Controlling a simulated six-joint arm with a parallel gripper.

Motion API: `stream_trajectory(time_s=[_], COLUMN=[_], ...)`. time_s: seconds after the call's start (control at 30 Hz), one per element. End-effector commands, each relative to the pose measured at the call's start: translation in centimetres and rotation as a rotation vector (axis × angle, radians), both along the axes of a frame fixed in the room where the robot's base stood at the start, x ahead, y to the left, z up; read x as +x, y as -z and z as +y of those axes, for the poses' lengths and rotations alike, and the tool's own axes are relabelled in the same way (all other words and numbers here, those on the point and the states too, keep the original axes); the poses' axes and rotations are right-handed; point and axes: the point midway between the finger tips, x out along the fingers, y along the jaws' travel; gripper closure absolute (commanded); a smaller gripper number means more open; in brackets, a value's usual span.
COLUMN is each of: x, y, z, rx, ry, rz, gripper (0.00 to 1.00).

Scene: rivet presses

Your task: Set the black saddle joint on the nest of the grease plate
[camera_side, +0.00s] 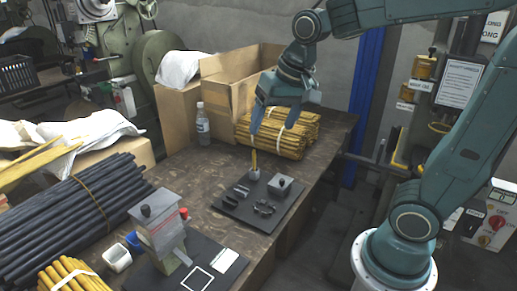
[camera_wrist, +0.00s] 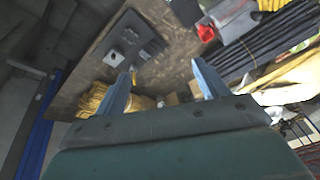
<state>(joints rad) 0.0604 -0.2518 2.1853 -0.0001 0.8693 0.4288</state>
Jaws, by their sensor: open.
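My gripper (camera_side: 270,118) is open and empty, high above the far part of the table. Its two spread fingers also show in the wrist view (camera_wrist: 164,66). A small dark curved piece (camera_side: 264,208), which looks like the black saddle joint, lies on a dark mat (camera_side: 236,213) well below my gripper. Smaller dark and grey pieces lie to its left, too small to tell apart. A grey box with a black knob (camera_side: 280,186) stands on the mat; it also shows in the wrist view (camera_wrist: 113,57). I cannot tell surely which thing is the grease plate or where its nest is.
A grey press (camera_side: 160,230) stands at the front on a dark base with a white square outline (camera_side: 198,279). Bundled rods, cardboard boxes and a bottle (camera_side: 202,125) surround a bare stretch of table.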

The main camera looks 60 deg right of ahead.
Motion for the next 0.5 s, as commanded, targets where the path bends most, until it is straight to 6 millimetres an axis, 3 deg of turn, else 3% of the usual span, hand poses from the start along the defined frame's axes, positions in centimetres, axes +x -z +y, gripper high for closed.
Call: stream_trajectory(time_s=[0.5], x=[10.3], y=[5.3], z=[-2.6], rx=[0.100], ry=[0.365], rz=[0.114], gripper=[0.27])
